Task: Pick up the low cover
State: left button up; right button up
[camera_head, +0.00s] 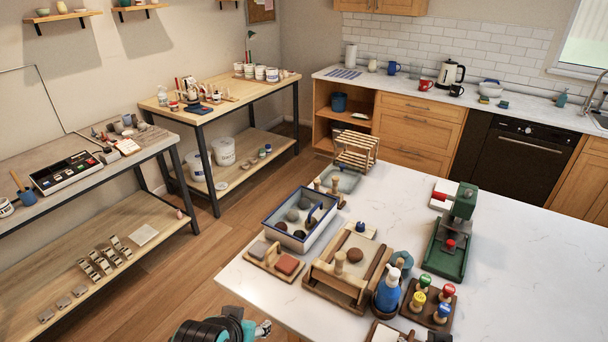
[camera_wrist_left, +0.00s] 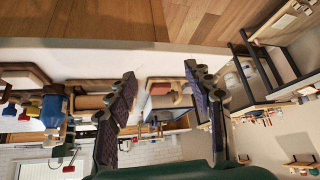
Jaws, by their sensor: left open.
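I cannot tell for sure which thing is the low cover. My right gripper is not in view.
On the island (camera_head: 530,275) stand a blue-edged basin (camera_head: 283,238) with stones, a blue spray bottle (camera_head: 388,291), a rack of colour-topped stamps (camera_head: 428,303) and a green press (camera_head: 450,240). The island's right part is bare. Workbenches line the left wall.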

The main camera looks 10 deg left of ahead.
aim_at(350, 175)
jog(key=i+j+z, duration=0.25)
jog(key=j+z, duration=0.15)
jog(key=j, duration=0.3)
jog(key=i+j+z, duration=0.15)
jog(key=j+z, duration=0.25)
jog(key=j, duration=0.3)
jog(key=j+z, duration=0.45)
jog(key=j, duration=0.25)
jog(key=k+j+z, duration=0.1)
jog(key=j+z, duration=0.3)
jog(key=j, duration=0.4)
jog(key=k+j+z, duration=0.15)
jog(key=j+z, duration=0.25)
jog(key=j, duration=0.3)
